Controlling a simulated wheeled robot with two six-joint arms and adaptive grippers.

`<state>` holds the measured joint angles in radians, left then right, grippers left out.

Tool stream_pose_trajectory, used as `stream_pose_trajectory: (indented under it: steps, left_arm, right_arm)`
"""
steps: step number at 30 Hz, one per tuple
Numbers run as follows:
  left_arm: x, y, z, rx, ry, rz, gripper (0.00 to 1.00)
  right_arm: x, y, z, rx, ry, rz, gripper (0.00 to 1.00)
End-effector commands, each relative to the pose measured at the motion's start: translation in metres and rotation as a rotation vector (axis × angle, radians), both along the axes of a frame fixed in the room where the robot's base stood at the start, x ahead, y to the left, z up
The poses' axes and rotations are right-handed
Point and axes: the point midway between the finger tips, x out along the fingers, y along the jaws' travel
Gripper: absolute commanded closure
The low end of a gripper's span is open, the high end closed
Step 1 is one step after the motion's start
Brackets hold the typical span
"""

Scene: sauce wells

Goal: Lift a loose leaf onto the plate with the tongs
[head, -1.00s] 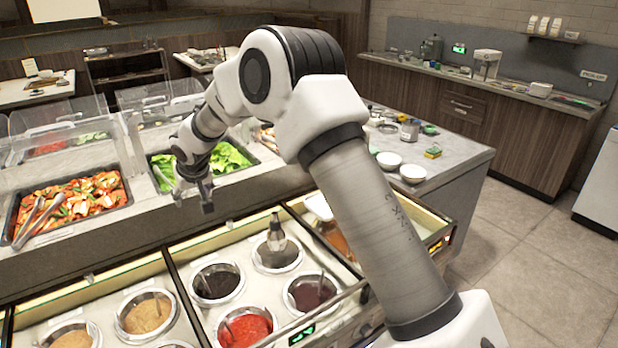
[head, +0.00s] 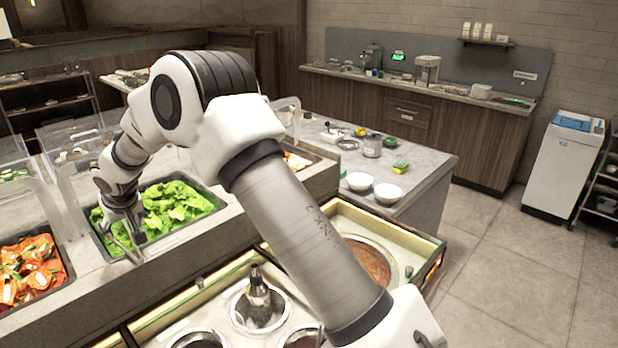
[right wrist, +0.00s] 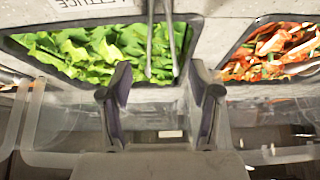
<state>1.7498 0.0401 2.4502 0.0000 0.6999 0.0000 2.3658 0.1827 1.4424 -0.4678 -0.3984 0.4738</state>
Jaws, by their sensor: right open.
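The metal tongs (right wrist: 163,40) lie across the lettuce bin's edge, with their two arms running up between my fingers in the right wrist view. In the head view they are partly hidden by my gripper. My right gripper (right wrist: 162,108) is open and empty, its fingers on either side of the tongs' line but short of them. In the head view the right gripper (head: 128,225) hangs at the lettuce bin's front left. Lettuce leaves (head: 178,205) fill the bin. I cannot pick out a loose leaf or the plate. My left gripper is not in view.
A bin of red and orange vegetables (head: 28,270) stands left of the lettuce. Clear guards (head: 88,190) rise behind the bins. Sauce wells (head: 258,305) lie in front. Two white bowls (head: 360,181) stand on the side counter (head: 425,165). Floor is free at right.

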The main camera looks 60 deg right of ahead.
Motion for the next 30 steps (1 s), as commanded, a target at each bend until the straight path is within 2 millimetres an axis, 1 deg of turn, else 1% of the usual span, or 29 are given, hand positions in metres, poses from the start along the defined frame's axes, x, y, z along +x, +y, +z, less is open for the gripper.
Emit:
stream_pose_trajectory:
  steps: [12,16,21,29,30]
  left_arm:
    - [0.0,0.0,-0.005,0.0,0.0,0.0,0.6]
    - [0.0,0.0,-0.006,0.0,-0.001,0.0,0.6]
    - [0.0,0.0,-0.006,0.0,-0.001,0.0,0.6]
    - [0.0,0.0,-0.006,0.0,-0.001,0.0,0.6]
    - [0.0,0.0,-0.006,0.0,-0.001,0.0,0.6]
  right_arm:
    - [0.029,-0.008,-0.051,-0.001,0.001,-0.001,0.38]
    - [0.037,-0.01,-0.064,-0.001,0.001,-0.001,0.38]
    - [0.042,-0.011,-0.071,0.0,0.0,0.0,0.38]
    - [0.042,-0.011,-0.071,0.0,0.0,0.0,0.38]
    - [0.042,-0.011,-0.071,0.0,0.0,0.0,0.52]
